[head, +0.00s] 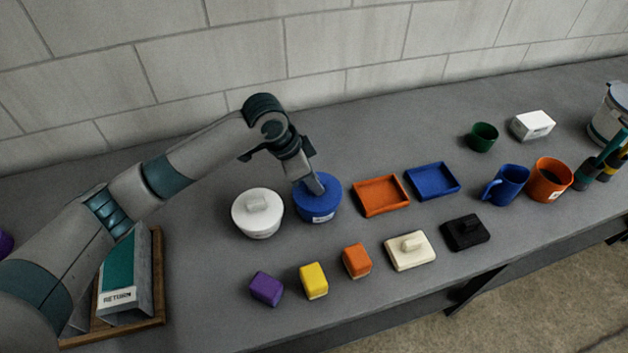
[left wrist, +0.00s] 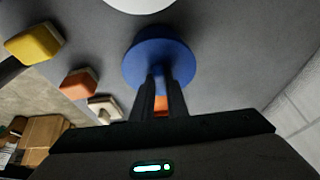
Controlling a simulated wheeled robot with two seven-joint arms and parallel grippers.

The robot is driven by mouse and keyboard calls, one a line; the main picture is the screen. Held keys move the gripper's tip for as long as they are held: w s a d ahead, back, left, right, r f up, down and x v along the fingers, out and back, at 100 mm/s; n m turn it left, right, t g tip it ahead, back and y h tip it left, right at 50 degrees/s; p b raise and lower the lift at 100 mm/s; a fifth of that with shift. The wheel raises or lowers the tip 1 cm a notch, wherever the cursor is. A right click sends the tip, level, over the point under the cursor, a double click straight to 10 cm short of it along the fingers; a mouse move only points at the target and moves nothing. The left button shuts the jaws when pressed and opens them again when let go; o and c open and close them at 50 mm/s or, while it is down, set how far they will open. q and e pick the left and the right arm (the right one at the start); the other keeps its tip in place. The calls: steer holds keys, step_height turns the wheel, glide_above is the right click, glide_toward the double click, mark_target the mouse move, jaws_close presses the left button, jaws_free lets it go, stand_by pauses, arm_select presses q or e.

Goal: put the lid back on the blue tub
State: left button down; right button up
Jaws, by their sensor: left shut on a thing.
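The blue tub (head: 318,212) stands on the grey bench, with a label on its front. Its blue lid (head: 329,187) is on top of the tub, and no clear gap shows between them. My left gripper (head: 314,187) reaches down from above and is shut on the lid's handle, which the fingers mostly hide. In the left wrist view the round blue lid (left wrist: 150,52) lies just beyond the fingertips (left wrist: 160,78). My right gripper is not in view.
A white lidded tub (head: 257,218) stands close to the left. Orange (head: 381,208) and blue (head: 458,194) trays lie to the right. Purple, yellow and orange blocks (head: 357,261) and cream (head: 410,263) and black lids (head: 466,245) lie in front. Mugs stand farther right.

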arm_select(q)
steer(key=shift+f+p, duration=0.2)
steer(key=shift+p, duration=1.05)
stand_by(1.8)
steer(key=c, duration=1.2)
jaws_free()
steer(key=shift+r, duration=0.1)
steer(key=shift+r+p, duration=2.35)
steer(key=shift+p, duration=0.2)
steer(key=shift+r+p, duration=0.35)
steer(key=shift+r, duration=0.7)
jaws_close()
